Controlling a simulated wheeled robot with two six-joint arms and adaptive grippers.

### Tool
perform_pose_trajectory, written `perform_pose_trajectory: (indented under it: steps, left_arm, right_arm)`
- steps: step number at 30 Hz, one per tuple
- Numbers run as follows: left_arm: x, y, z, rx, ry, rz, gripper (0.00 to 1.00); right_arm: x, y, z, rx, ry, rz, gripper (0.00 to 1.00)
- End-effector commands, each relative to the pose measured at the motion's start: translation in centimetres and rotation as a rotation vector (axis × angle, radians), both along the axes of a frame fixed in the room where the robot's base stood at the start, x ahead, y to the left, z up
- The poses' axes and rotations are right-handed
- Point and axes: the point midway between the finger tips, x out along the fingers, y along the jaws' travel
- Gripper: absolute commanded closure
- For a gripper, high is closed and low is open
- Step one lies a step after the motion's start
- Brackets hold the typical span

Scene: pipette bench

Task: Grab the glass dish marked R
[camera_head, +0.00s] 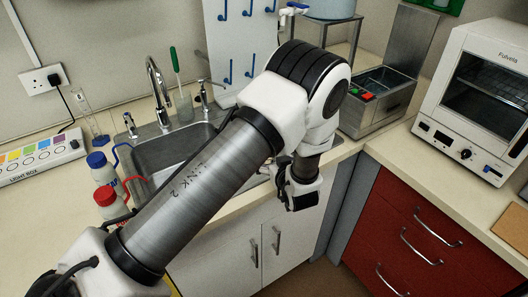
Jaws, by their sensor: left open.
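My left arm reaches across the middle of the view from the lower left. My left gripper (301,198) is open and points downward in front of the counter's front edge, over the white cabinet doors. No object shows between its fingers. I see no glass dish marked R in this view; part of the counter and sink is hidden behind my arm. My right gripper is not in view.
A sink (158,157) with a tap (155,80) lies behind my arm. Two wash bottles (101,168) stand left of it, near a light box (38,157). A water bath (378,100) and white oven (480,100) stand right.

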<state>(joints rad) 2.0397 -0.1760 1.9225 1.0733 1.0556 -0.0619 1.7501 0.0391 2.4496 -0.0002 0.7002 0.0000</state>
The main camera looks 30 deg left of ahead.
Motion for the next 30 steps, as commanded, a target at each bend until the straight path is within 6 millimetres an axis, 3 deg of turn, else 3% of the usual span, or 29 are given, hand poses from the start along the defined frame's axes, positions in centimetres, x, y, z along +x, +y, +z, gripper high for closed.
perform_pose_trajectory:
  steps: [12,19,20,24,25,30]
  left_arm:
    - [3.5,4.8,-2.5,0.000,0.001,0.002,0.12]
    - [3.8,5.0,-2.8,0.000,0.002,-0.001,0.12]
    - [3.8,5.0,-2.8,0.000,0.002,-0.001,0.19]
    - [3.8,5.0,-2.8,0.000,0.002,-0.001,0.69]
    - [3.8,5.0,-2.8,0.000,0.002,-0.001,0.73]
    - [3.7,5.0,-2.8,0.000,0.003,-0.001,0.74]
  right_arm:
    - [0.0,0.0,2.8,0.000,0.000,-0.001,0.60]
    - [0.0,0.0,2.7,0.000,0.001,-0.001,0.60]
    - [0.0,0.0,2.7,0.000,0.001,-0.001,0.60]
    - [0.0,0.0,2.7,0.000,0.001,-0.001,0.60]
    - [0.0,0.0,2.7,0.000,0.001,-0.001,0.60]
    - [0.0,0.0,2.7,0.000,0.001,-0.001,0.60]
